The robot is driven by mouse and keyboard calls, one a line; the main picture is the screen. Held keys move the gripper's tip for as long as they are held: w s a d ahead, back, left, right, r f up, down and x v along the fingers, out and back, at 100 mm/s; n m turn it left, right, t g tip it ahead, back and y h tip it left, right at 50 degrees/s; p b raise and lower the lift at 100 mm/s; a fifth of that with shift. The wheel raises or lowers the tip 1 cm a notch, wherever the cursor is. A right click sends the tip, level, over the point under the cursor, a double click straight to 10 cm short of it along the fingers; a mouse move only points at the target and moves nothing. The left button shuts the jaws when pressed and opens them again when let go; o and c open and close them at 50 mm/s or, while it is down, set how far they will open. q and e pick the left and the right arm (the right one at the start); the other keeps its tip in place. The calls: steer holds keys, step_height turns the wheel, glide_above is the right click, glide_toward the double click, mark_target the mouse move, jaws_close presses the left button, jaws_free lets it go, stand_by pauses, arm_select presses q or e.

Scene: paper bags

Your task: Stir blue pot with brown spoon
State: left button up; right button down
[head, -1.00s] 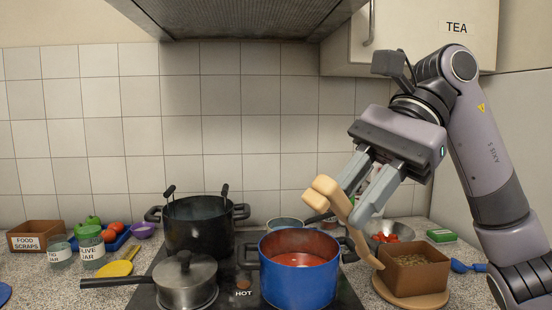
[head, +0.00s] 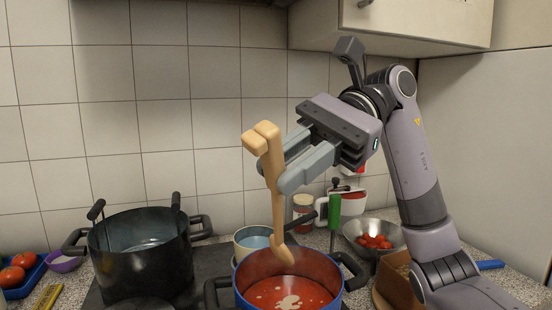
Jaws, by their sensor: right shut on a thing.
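The blue pot (head: 330,297) stands at the bottom centre of the head view, with red liquid and a pale patch in it. Its lower part is cut off by the picture edge. My right gripper (head: 284,178) is shut on the brown spoon (head: 276,205), a light wooden one, near the upper part of its handle. The spoon is nearly upright, with its forked end up and its lower end over the back of the pot's opening. My left gripper is not in view.
A large black pot (head: 142,262) stands to the left. A smaller pan (head: 254,240) is behind the blue pot. A metal bowl (head: 358,228) with tomatoes and a brown box (head: 398,284) are to the right. A cabinet (head: 420,22) hangs above.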

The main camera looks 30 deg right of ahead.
steer(key=w+d+f+b, duration=0.2)
steer(key=f+b, duration=0.3)
steer(key=f, duration=0.3)
steer(key=w+d+f+b, duration=0.3)
steer(key=f+b, duration=0.2)
steer(key=f, duration=0.3)
steer(key=shift+w+d+f+b, duration=0.3)
steer(key=shift+w+f+b, duration=0.05)
stand_by(0.7)
